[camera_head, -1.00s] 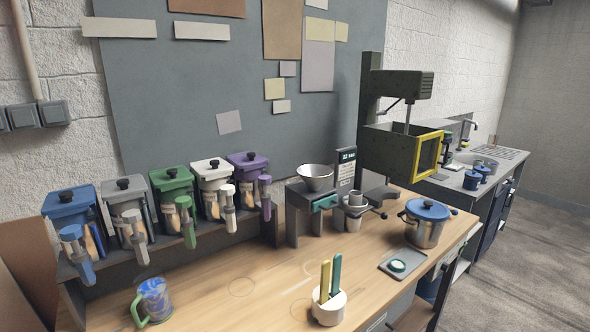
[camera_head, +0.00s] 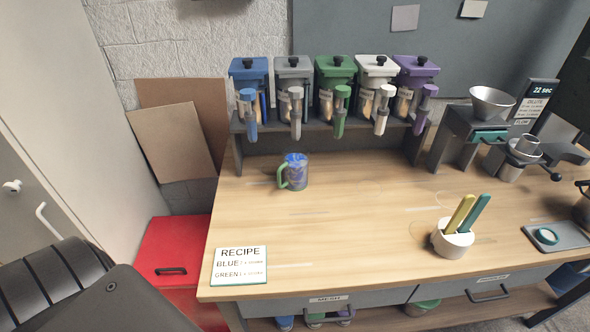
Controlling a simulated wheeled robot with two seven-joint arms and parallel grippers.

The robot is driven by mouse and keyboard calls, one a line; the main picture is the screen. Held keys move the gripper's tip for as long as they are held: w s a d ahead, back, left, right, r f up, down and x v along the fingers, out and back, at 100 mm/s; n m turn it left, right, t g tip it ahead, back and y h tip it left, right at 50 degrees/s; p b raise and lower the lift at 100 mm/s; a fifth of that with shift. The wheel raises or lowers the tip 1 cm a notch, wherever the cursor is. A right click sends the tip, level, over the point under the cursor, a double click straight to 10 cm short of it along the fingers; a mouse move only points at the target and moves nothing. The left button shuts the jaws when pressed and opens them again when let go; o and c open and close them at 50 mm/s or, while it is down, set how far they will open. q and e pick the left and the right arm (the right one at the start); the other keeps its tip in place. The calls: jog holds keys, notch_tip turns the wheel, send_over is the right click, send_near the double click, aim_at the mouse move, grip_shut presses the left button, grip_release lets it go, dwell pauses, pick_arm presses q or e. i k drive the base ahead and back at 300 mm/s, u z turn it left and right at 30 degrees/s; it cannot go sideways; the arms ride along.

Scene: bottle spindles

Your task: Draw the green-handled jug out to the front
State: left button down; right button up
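The green-handled jug (camera_head: 297,173) stands upright on the wooden table (camera_head: 340,236), toward its back left, in front of the dispenser shelf. It is clear with blue contents or pattern showing, and its green handle (camera_head: 282,176) points left. Neither of my grippers shows in the head view. A dark part of my own body fills the lower left corner. Nothing touches the jug.
A shelf (camera_head: 238,155) with several coloured dispensers (camera_head: 335,72) stands behind the jug. A recipe card (camera_head: 240,265) lies at the front left. A white cup (camera_head: 452,240) with two upright sticks stands at the right. The table in front of the jug is clear.

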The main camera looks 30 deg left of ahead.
aim_at(295, 166)
jog(key=z, duration=1.75)
jog(key=i, duration=1.5)
jog(key=u, duration=3.25)
